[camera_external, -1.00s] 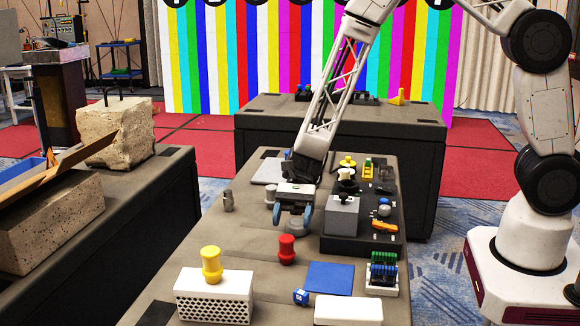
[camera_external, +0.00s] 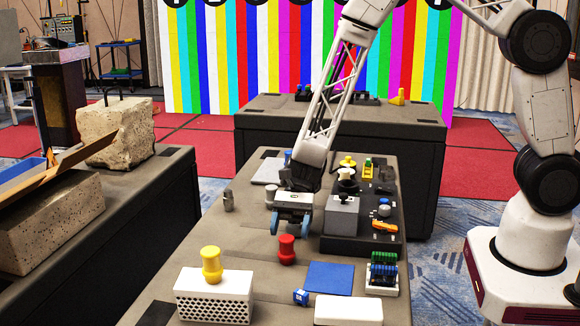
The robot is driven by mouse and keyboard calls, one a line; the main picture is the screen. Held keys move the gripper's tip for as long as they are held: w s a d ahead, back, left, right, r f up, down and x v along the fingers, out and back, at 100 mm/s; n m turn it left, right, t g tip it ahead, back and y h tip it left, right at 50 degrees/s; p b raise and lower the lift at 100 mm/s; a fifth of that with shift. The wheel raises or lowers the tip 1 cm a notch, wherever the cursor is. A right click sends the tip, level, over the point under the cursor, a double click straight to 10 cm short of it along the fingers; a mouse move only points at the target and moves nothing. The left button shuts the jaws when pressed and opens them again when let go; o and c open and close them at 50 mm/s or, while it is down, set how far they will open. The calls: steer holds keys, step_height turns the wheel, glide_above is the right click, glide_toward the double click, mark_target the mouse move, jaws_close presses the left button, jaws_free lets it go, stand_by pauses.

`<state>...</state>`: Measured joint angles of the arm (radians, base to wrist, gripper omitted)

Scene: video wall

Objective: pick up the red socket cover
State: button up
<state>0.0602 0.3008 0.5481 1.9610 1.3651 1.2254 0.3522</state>
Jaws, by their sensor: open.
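The red socket cover (camera_external: 287,250) is a small red knobbed piece standing upright on the grey table (camera_external: 225,240). My gripper (camera_external: 290,224) is just behind and above it, pointing down with its blue fingertips apart. The gripper is open and nothing shows between its fingers. I cannot tell exactly how high the fingertips are above the table. The red cover is in full view and looks apart from the fingers.
A yellow cover (camera_external: 211,264) stands on a white perforated box (camera_external: 214,296) at front left. A grey box (camera_external: 341,216) on a black panel (camera_external: 385,243) is close at right. A blue square (camera_external: 330,277) and a small blue cube (camera_external: 301,297) lie in front.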

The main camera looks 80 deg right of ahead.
mark_target(286, 244)
steer(key=shift+x, duration=2.4)
steer(key=c, duration=1)
